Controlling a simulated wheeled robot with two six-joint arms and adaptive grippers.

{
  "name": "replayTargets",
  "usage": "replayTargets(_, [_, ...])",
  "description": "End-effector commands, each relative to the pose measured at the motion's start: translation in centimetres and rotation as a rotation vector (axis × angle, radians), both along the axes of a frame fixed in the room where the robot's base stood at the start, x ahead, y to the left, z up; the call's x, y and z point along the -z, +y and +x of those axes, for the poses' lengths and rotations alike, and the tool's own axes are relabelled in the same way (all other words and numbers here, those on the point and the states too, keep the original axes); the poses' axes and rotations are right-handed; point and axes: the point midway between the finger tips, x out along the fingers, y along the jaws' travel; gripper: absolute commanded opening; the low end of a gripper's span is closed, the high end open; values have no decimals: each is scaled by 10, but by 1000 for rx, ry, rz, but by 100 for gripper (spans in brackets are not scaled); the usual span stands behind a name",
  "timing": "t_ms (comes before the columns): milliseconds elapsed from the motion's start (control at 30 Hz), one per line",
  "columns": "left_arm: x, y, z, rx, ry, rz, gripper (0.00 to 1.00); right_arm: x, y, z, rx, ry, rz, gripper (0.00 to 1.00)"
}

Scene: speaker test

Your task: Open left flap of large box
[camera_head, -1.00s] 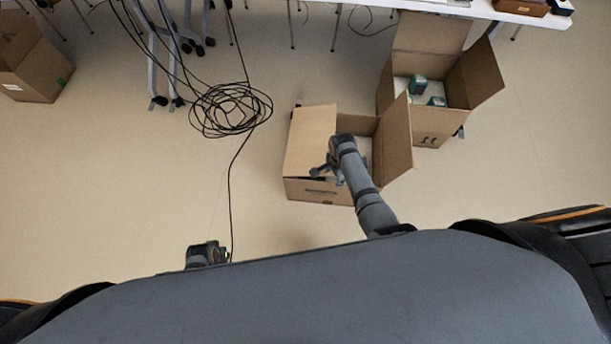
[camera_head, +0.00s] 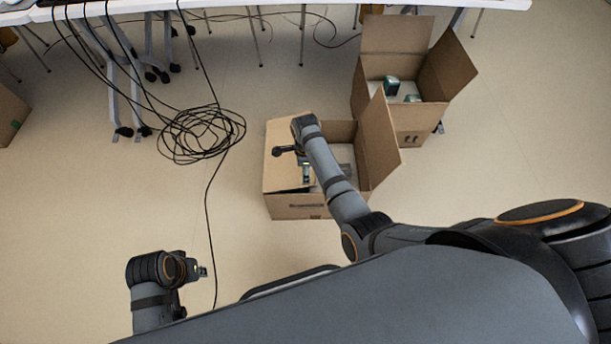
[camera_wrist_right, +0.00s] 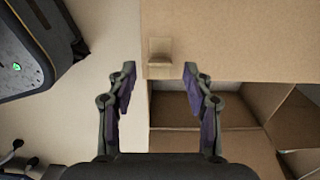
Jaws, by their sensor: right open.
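The near cardboard box (camera_head: 295,200) stands on the floor in the head view. Its left flap (camera_head: 281,133) lies over the left part of the opening, while its right flap (camera_head: 378,140) stands up. My right gripper (camera_head: 292,160) is over the left flap, open. In the right wrist view, the open fingers (camera_wrist_right: 161,88) are on either side of a small cardboard tab (camera_wrist_right: 160,52) at the edge of the flap (camera_wrist_right: 235,40), with nothing held. My left gripper (camera_head: 203,271) is at the lower left, away from the box; its jaws are too small to read.
A second open box (camera_head: 410,125) with small green-and-white items stands behind to the right. The floor between my left arm and the near box is mostly clear.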

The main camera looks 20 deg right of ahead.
Motion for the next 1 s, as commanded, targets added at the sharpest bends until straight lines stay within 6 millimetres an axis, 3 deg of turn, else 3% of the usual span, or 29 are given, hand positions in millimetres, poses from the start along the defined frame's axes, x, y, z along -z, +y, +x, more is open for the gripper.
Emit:
replayTargets(33, [11,-2,-1,1,-10,-7,13,12,0,0,0,1,-1,51])
replayTargets(133, [13,-4,1,2,-33,-16,13,20,0,0,0,0,0,51])
replayTargets(467, [13,-5,2,4,-48,-21,13,23,0,0,0,0,0,51])
replayTargets(833, [13,-5,3,4,-49,-21,13,23,0,0,0,0,0,2])
replayTargets(1000, [13,-5,3,4,-49,-21,13,23,0,0,0,1,0,0])
